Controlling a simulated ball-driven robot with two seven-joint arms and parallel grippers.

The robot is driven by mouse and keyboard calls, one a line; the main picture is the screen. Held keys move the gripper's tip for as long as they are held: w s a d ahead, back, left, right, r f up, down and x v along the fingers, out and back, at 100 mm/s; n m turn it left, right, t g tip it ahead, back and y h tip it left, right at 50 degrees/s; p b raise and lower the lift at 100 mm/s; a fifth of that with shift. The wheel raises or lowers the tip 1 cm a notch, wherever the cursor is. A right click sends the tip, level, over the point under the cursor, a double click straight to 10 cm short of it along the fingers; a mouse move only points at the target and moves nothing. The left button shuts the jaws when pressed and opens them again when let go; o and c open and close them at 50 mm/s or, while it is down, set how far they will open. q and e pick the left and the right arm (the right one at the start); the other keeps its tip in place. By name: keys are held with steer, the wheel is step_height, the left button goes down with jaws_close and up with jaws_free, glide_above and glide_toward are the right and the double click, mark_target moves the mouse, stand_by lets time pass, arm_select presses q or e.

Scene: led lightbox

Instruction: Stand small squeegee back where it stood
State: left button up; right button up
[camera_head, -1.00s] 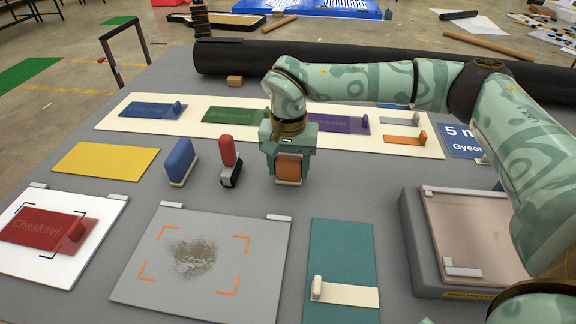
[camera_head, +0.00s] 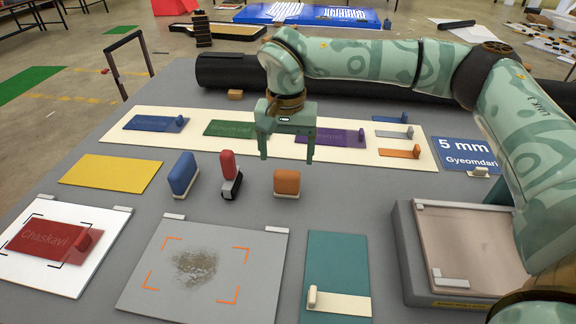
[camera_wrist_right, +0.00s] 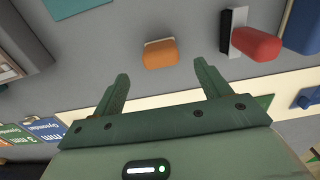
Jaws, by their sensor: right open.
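The small squeegee, which I take to be the short orange-handled piece with a pale base (camera_head: 287,181), stands upright on the grey table, right of the red-handled tool (camera_head: 229,172). It also shows in the right wrist view (camera_wrist_right: 161,54). My right gripper (camera_head: 287,160) is open and empty, raised above and behind the orange piece. In the right wrist view its two fingers (camera_wrist_right: 161,72) are spread, with the orange piece beyond them and apart from them. My left gripper is not in view.
A blue-handled tool (camera_head: 183,173) stands at the left of the row. A cream strip (camera_head: 388,158) with coloured plates lies behind. In front lie a smudged grey panel (camera_head: 137,289) and a teal panel (camera_head: 336,255). A raised box (camera_head: 412,261) stands at right.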

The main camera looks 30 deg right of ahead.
mark_target(287, 174)
step_height(287, 174, up, 4)
steer(key=shift+f+p, duration=0.2)
steer(key=shift+p, duration=0.1)
